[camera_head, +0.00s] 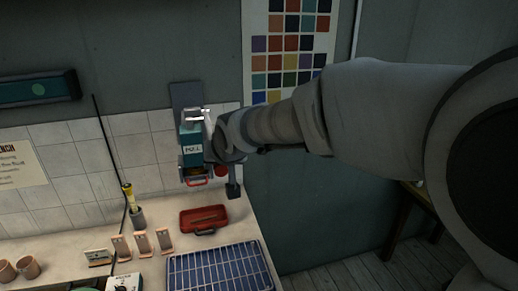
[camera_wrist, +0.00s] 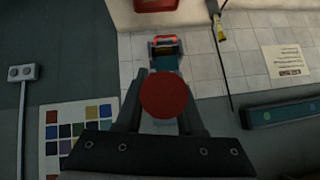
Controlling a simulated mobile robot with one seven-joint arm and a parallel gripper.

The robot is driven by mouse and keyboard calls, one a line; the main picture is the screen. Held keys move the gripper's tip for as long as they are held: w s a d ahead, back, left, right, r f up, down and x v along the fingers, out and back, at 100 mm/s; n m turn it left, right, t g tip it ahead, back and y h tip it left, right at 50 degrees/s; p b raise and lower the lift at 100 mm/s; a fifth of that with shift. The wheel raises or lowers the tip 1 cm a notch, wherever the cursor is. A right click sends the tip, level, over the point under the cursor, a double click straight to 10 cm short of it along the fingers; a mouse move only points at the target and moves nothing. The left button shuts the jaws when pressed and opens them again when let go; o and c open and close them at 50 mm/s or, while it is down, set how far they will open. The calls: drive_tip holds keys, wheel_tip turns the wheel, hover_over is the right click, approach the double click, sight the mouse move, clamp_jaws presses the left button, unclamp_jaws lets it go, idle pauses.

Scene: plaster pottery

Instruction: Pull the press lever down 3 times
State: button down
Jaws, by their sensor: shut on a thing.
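The press (camera_head: 191,138) is a teal box with a "PULL" label, mounted on a grey plate on the tiled wall. A red bar (camera_head: 196,182) shows at its lower end. The press lever has a round red knob (camera_head: 221,171), just right of the press body. My gripper (camera_head: 222,158) is at this knob, partly hidden by my own wrist. In the wrist view the knob (camera_wrist: 164,96) fills the gap between the two fingers, and my gripper is shut on it. The press (camera_wrist: 166,56) shows behind it. Most of the lever's arm is hidden.
Below the press, a red tray (camera_head: 204,218) lies on the counter, with a blue gridded panel (camera_head: 220,268) in front. Several small clay-coloured pieces (camera_head: 142,243) and a cup with a yellow-handled tool (camera_head: 136,215) stand left. A colour chart (camera_head: 290,45) hangs behind my arm.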

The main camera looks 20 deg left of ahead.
drive_tip(key=shift+w+a+r, duration=0.1)
drive_tip(key=shift+w+r, duration=0.05)
drive_tip(key=shift+r, duration=0.4)
drive_tip(key=c, duration=0.8)
unclamp_jaws()
drive_tip(key=shift+o, duration=1.4)
drive_tip(key=shift+f, duration=0.2)
drive_tip(key=b+v, duration=0.2)
drive_tip(key=v, duration=1.5)
drive_tip(key=shift+s, duration=0.35)
